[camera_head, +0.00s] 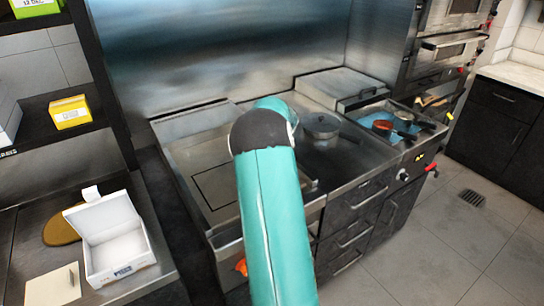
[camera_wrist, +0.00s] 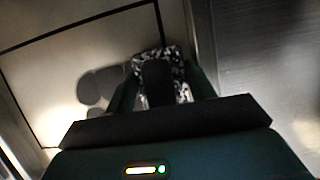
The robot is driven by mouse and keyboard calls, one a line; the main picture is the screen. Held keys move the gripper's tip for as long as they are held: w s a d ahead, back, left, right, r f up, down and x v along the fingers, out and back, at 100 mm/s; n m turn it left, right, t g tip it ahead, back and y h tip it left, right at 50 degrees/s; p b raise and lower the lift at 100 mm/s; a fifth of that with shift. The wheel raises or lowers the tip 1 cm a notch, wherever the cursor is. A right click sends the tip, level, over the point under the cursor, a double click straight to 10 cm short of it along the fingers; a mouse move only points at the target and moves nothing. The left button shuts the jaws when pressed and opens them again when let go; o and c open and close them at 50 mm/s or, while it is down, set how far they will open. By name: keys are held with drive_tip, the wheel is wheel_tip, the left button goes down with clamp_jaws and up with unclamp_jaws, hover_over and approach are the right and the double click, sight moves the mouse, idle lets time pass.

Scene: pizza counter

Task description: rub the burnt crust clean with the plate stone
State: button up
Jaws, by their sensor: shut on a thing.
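My gripper (camera_wrist: 158,85) shows in the wrist view, shut on a black-and-white speckled block, the plate stone (camera_wrist: 177,63). The stone is over the pale griddle plate (camera_wrist: 75,70), inside the black outlined rectangle, near its right side. I cannot tell whether it touches the plate. Rounded dark grey patches (camera_wrist: 92,90) lie just left of the gripper; I cannot tell whether they are burnt crust or shadow. In the head view the griddle plate (camera_head: 207,150) with its outlined rectangle is partly behind my teal arm, which also hides the gripper and stone.
Right of the griddle are a metal pot (camera_head: 322,127) and a blue tray (camera_head: 383,133) with pans. A steel back wall (camera_head: 230,50) rises behind. The floor at right is clear.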

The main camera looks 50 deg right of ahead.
drive_tip(key=shift+w+a+f, duration=0.1)
drive_tip(key=shift+w+a, duration=0.05)
drive_tip(key=shift+a, duration=0.4)
drive_tip(key=shift+w+a, duration=0.15)
drive_tip(key=shift+a, duration=0.4)
drive_tip(key=shift+a, duration=0.1)
drive_tip(key=shift+w+a+r, duration=0.1)
drive_tip(key=shift+w+a, duration=0.05)
drive_tip(key=shift+a, duration=0.35)
drive_tip(key=shift+w+a+r, duration=0.1)
drive_tip(key=shift+w+a, duration=0.05)
drive_tip(key=shift+a, duration=0.35)
drive_tip(key=shift+w+a+f, duration=0.1)
drive_tip(key=shift+w+a, duration=0.1)
drive_tip(key=shift+a, duration=0.35)
drive_tip(key=shift+w+a, duration=0.15)
drive_tip(key=shift+a, duration=0.4)
drive_tip(key=shift+a, duration=0.1)
